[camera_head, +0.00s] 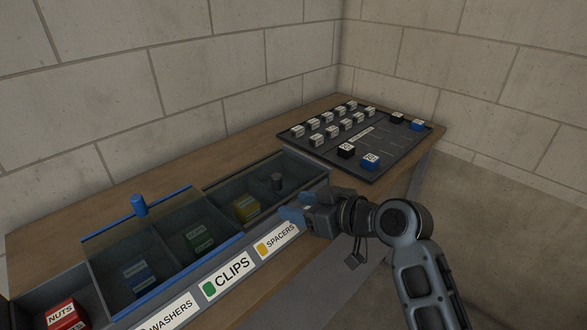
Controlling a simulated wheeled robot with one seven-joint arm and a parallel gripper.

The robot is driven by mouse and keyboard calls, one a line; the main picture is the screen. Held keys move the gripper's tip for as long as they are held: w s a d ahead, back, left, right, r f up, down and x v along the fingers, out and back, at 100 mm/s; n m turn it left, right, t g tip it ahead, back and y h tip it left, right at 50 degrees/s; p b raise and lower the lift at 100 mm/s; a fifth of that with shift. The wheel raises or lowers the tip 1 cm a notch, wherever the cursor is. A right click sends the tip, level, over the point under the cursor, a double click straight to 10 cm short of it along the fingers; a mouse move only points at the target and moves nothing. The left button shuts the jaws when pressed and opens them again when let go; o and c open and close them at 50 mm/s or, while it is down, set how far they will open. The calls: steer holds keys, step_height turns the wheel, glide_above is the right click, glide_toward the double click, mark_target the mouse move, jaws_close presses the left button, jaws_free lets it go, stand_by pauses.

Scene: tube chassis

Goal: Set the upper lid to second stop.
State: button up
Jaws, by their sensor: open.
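The organizer has two clear sliding lids. The blue-edged lid (178,282) covers the compartments with the blue and green boxes, and its blue knob (139,205) stands near its back left. The dark-edged lid (300,168) lies to the right, over the yellow box, with a dark knob (277,183). The blue-edged lid appears to be the upper one, but the overlap is hard to see. My gripper (296,207) is open and empty at the right front of the organizer, just in front of the dark knob and apart from the blue knob. No stop marks can be made out.
The leftmost compartment is uncovered and holds a red NUTS box (66,314). Front labels read WASHERS, CLIPS (230,274) and SPACERS. A dark tray (395,145) with white, black and blue blocks lies at the back right. Bare wooden table (130,182) runs behind the organizer.

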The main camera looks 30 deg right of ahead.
mark_target(281, 179)
step_height(281, 179, up, 4)
steer(key=w+d+n, duration=0.1)
steer(key=w+d, duration=0.1)
steer(key=w, duration=0.1)
steer(key=shift+y, duration=0.3)
steer(key=x, duration=0.2)
steer(key=p+x, duration=0.1)
steer(key=x, duration=0.4)
steer(key=shift+w+f+p, duration=0.25)
steer(key=shift+f+p, duration=0.1)
steer(key=shift+f, duration=0.05)
steer(key=shift+c, duration=0.2)
steer(key=shift+g, duration=0.3)
jaws_close()
